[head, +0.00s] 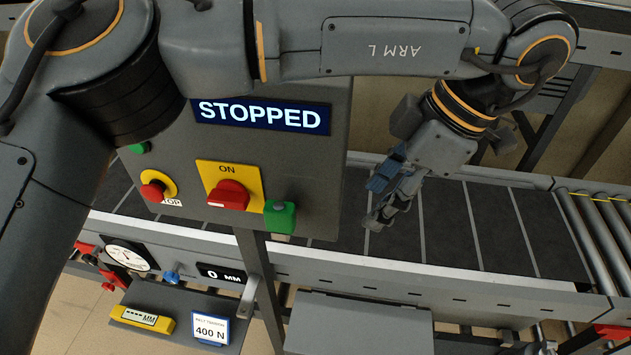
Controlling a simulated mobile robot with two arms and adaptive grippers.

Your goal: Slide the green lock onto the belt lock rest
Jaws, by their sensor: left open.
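The green lock (280,217) is at the lower right of the grey control panel (310,165), just right of the yellow plate (217,175) with the red ON switch (229,195). I cannot make out the belt lock rest as a separate part; whatever is behind the lock is hidden. My left gripper (380,218) is open and empty, to the right of the panel and over the dark belt. It is clear of the green lock, with a gap between them in the picture. My right gripper is not in view.
The panel display (262,116) reads STOPPED. A red stop button (153,191) sits at the panel's left. The belt (480,232) runs behind, with rollers (600,235) at right. Below are a gauge (127,256) and a shelf with a yellow meter (143,320).

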